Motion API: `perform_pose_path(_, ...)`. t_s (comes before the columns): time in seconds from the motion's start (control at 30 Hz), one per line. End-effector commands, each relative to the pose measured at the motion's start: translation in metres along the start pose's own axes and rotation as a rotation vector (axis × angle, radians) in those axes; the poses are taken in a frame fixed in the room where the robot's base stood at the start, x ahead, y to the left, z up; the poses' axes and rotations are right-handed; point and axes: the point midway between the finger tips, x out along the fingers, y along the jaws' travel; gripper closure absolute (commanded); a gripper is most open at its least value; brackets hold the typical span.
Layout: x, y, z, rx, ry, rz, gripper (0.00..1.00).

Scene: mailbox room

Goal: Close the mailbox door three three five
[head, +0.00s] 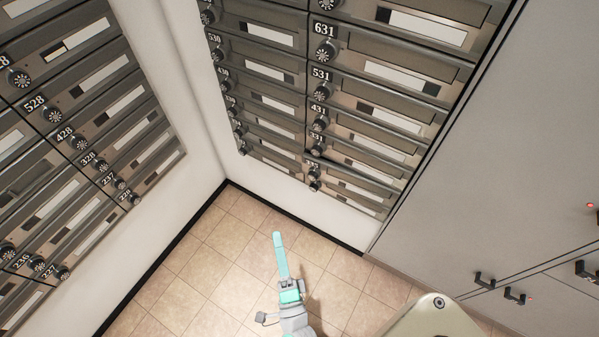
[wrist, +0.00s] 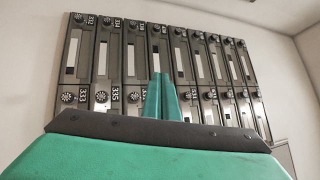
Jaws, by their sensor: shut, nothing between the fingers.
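My gripper (head: 277,238) is shut and empty. In the head view its teal fingers stand over the tiled floor, in front of the far mailbox wall and apart from it. In the wrist view the closed fingers (wrist: 162,98) point towards a bank of mailboxes (wrist: 132,55), which appears turned sideways. A door with a label that looks like 335 (wrist: 115,98) is left of the fingers in the lower row. I cannot tell whether it stands ajar. My gripper's body hides the lower part of that row. I cannot make out 335 in the head view.
A second mailbox bank (head: 75,120) fills the left wall, with round dial locks. A grey cabinet (head: 480,170) with black handles (head: 484,281) stands on the right.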

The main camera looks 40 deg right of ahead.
Motion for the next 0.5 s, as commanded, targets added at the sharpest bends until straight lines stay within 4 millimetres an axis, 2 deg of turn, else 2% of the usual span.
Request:
perform_pose_path(0.03,0.019,0.009,-0.004,0.118,0.05,-0.023,1.0)
perform_pose_path(0.2,0.069,0.044,-0.025,0.548,0.247,-0.097,1.0)
perform_pose_path(0.4,0.113,0.092,-0.04,1.011,0.488,-0.208,1.0)
perform_pose_path(0.5,0.125,0.114,-0.04,1.183,0.589,-0.259,1.0)
